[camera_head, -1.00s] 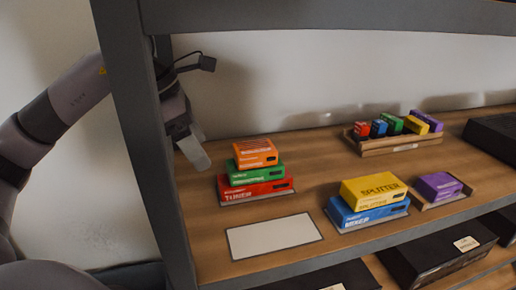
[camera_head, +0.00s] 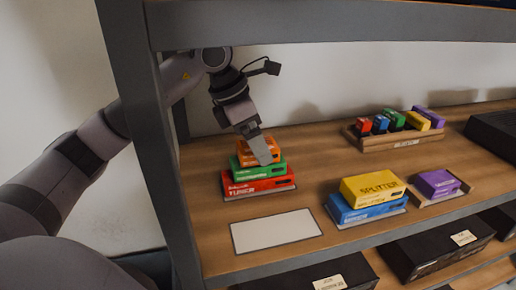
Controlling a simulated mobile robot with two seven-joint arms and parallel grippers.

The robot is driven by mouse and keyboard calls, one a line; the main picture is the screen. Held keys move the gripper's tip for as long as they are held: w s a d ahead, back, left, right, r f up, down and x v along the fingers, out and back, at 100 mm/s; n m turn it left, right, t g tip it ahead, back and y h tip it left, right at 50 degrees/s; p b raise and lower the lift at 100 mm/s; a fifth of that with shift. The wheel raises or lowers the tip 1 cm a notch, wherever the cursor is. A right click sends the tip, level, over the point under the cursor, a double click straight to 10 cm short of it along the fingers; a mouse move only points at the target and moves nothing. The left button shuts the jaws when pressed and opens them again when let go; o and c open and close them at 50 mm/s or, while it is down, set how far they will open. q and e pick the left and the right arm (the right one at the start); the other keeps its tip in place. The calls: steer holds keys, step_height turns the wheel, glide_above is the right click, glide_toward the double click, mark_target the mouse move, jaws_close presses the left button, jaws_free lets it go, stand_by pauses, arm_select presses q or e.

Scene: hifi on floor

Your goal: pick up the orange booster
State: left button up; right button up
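The orange booster (camera_head: 246,154) is a small orange box on top of a stack. Under it lie a green box (camera_head: 261,170) and a red box (camera_head: 252,187). My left gripper (camera_head: 262,156) points down at the orange box and covers its middle and part of its right side. It looks close to the box, but I cannot tell whether it touches it. Whether its fingers are apart or closed does not show. My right gripper is not in view.
A blank white card (camera_head: 276,231) lies in front of the stack. A yellow splitter box (camera_head: 372,188) sits on a blue box (camera_head: 366,211), beside a purple box (camera_head: 437,184). A wooden tray (camera_head: 405,140) holds small coloured boxes behind. The shelf's grey post (camera_head: 150,150) stands left.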

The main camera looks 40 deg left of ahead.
arm_select(q)
steer(key=shift+x, duration=0.8)
steer(key=shift+s, duration=0.1)
steer(key=c, duration=1.1)
steer(key=shift+c, duration=0.2)
steer(key=shift+r, duration=0.15)
